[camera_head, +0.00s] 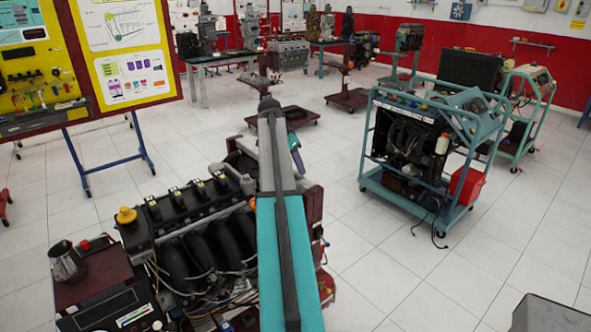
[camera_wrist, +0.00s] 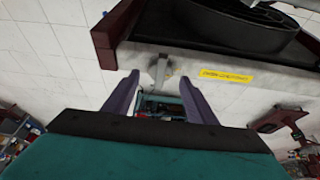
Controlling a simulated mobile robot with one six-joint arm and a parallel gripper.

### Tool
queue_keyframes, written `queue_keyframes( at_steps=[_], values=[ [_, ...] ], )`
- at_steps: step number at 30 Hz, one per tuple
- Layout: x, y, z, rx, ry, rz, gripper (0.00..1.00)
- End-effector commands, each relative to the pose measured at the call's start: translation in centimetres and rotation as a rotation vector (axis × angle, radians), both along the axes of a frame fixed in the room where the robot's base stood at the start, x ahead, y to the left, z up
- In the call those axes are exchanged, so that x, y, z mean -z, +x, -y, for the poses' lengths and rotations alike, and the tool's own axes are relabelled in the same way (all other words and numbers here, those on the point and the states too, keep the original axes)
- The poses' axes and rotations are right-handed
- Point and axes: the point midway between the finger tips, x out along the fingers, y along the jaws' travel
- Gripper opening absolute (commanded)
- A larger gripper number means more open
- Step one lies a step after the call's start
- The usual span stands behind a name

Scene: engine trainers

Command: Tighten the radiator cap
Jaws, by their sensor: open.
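My gripper (camera_wrist: 160,98) shows in the wrist view with its two purple fingers apart and nothing between them. In the head view a purple finger of my gripper (camera_head: 297,157) shows beyond the teal arm, to the right of the engine trainer (camera_head: 200,245). A yellow cap (camera_head: 126,215) stands upright on the left end of this engine. A small red cap (camera_head: 85,244) is on the dark red panel left of it. I cannot tell which part is the radiator cap. My arm hides the right part of the engine.
A teal wheeled trainer cart (camera_head: 376,180) stands to the right. A yellow display board (camera_head: 130,60) is at the left. In the wrist view a dark tray with a yellow label (camera_wrist: 224,77) is close beyond my fingers. White floor (camera_head: 345,245) is free between engine and cart.

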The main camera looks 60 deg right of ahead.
Motion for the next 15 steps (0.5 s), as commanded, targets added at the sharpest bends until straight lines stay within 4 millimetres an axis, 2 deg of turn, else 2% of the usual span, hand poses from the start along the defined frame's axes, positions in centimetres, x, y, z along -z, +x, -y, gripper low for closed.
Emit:
queue_keyframes(
  at_steps=[15],
  values=[
    [-6.4,1.0,-2.5,0.000,-0.002,0.000,0.52]
  ],
)
